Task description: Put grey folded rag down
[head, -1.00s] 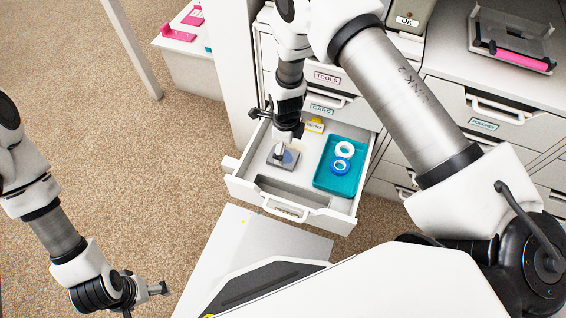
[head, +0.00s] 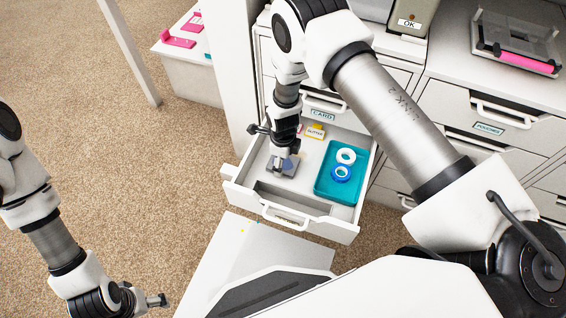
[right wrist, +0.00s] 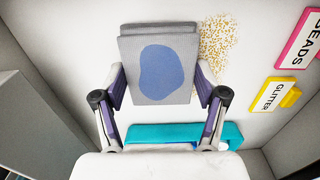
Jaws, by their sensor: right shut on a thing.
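The grey folded rag (head: 284,169) has a blue patch on its upper face. It is inside the open drawer (head: 309,226), in the left part. My right gripper (head: 284,158) points down into the drawer and is shut on the rag. In the right wrist view the rag (right wrist: 158,68) sits between the two fingers, one on each side. I cannot tell whether the rag touches the drawer floor. My left gripper (head: 150,301) hangs over the carpet at lower left, empty; its jaw opening is unclear.
A teal tray (head: 326,192) with white and blue tape rolls lies right of the rag. Gold glitter (right wrist: 214,42) is scattered on the drawer floor by the rag. A yellow GLITTER label (head: 314,131) and pink BEADS label (right wrist: 298,38) are at the drawer's back.

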